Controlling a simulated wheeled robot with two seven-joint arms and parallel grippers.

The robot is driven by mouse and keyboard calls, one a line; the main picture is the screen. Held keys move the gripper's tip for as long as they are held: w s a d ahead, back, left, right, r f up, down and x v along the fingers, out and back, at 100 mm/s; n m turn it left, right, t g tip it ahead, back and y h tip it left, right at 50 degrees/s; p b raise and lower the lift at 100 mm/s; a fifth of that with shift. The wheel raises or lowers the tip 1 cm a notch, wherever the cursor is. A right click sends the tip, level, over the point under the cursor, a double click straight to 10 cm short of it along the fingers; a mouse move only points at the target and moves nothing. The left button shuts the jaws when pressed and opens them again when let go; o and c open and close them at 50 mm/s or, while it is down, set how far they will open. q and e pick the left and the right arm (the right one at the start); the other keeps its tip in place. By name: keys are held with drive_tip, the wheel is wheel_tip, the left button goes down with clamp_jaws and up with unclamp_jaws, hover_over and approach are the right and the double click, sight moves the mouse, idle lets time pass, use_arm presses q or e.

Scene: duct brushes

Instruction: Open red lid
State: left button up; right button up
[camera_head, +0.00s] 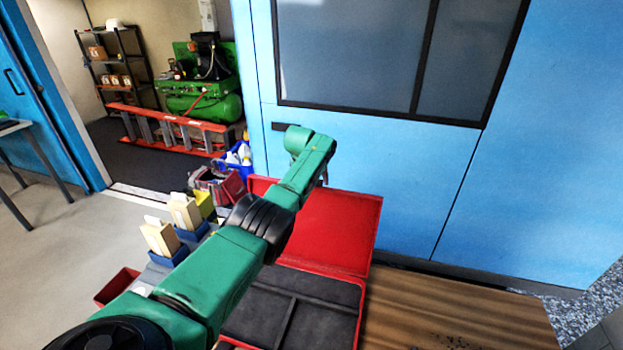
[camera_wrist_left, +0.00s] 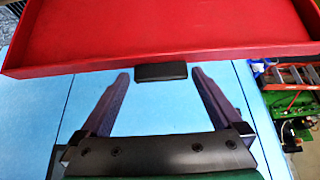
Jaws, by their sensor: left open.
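The red case stands on the wooden table, with its red lid (camera_head: 335,230) raised up and back toward the blue wall. Its open base (camera_head: 320,305) shows a dark grey lining with a divider. In the left wrist view the lid (camera_wrist_left: 160,30) spans the top, its rim just beyond my fingertips. My left gripper (camera_wrist_left: 159,71) is open. A small black block (camera_wrist_left: 162,73) shows between its fingertips, by the lid's rim; I cannot tell if it belongs to the lid. My right gripper is not in view.
Blue bins (camera_head: 193,232) with pale boxes and a red bin (camera_head: 118,287) stand left of the case. The wooden table (camera_head: 420,310) is clear to the right. A blue wall with a window (camera_head: 380,50) rises behind. A green compressor (camera_head: 205,100) stands far back.

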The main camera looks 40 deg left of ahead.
use_arm(q)
drive_tip(key=shift+d, duration=0.1)
drive_tip(key=shift+s+d+r+p, duration=0.2)
drive_tip(key=shift+r+p, duration=0.2)
drive_tip(key=shift+r, duration=0.15)
drive_tip(key=b+v, duration=0.2)
drive_tip(key=v, duration=1.1)
drive_tip(key=shift+s+a, duration=0.15)
drive_tip(key=shift+a, duration=0.05)
drive_tip(key=shift+r, duration=0.1)
